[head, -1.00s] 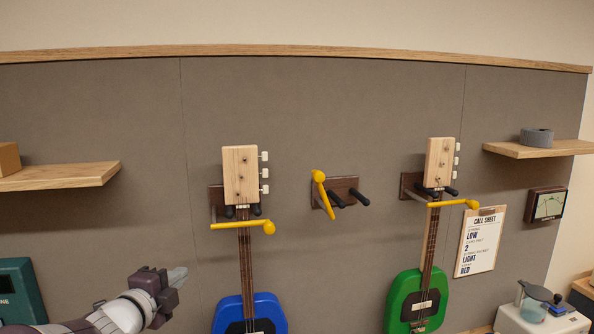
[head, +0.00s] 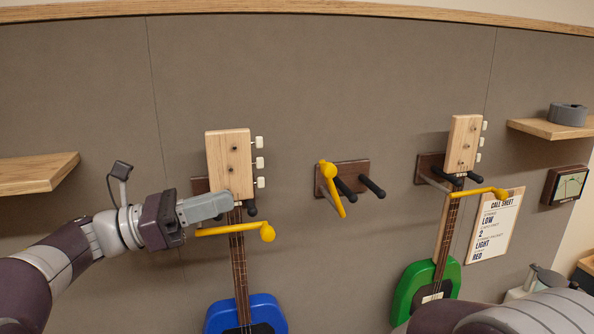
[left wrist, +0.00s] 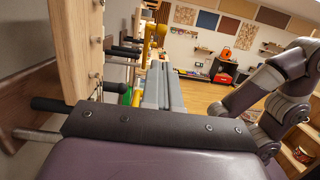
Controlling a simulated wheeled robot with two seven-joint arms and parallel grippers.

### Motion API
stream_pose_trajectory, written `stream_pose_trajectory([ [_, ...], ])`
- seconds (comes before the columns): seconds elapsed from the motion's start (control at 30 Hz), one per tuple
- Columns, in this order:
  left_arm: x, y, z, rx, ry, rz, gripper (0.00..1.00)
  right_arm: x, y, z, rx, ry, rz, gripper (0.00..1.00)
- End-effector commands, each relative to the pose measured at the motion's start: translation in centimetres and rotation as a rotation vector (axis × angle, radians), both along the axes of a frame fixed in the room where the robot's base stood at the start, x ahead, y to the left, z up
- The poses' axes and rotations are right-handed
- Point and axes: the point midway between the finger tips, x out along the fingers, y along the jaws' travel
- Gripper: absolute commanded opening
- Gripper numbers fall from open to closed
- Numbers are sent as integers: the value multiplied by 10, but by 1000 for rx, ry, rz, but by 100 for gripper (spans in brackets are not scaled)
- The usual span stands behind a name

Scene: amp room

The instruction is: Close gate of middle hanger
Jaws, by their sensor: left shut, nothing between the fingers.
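The middle hanger (head: 355,178) is a dark wood block with two black prongs on the grey wall panel, and it holds no guitar. Its yellow gate (head: 334,190) stands swung out from the left side, not across the prongs. My left gripper (head: 228,202) is shut and empty, pointing right, in front of the left guitar's headstock (head: 229,163) and above that hanger's yellow gate (head: 236,231). In the left wrist view my grey fingers (left wrist: 160,80) are together, with yellow gate parts (left wrist: 149,42) beyond them. My right gripper is out of view.
A blue guitar (head: 246,312) hangs at left and a green one (head: 428,282) at right, the right yellow gate (head: 480,194) across its neck. A call sheet (head: 494,226) and shelves are on the wall. The panel between the guitars is clear below the middle hanger.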

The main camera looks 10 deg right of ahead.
Motion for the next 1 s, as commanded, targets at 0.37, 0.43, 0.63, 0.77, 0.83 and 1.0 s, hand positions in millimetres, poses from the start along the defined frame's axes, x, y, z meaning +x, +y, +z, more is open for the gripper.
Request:
stream_pose_trajectory([
  [0.37, 1, -17, 8, -1, 3, -2, 0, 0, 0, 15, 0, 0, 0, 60],
  [0.43, 1, -31, 13, -1, 5, -3, 0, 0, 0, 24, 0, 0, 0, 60],
  [0.63, 2, -74, 22, -1, 5, -3, 0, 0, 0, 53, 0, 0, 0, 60],
  [0.77, 3, -101, 26, 0, 6, -1, 0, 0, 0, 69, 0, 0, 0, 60],
  [0.83, 4, -113, 29, 0, 6, -2, 0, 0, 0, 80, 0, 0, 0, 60],
  [1.0, 5, -132, 29, 0, 5, 0, 0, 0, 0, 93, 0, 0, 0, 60],
])
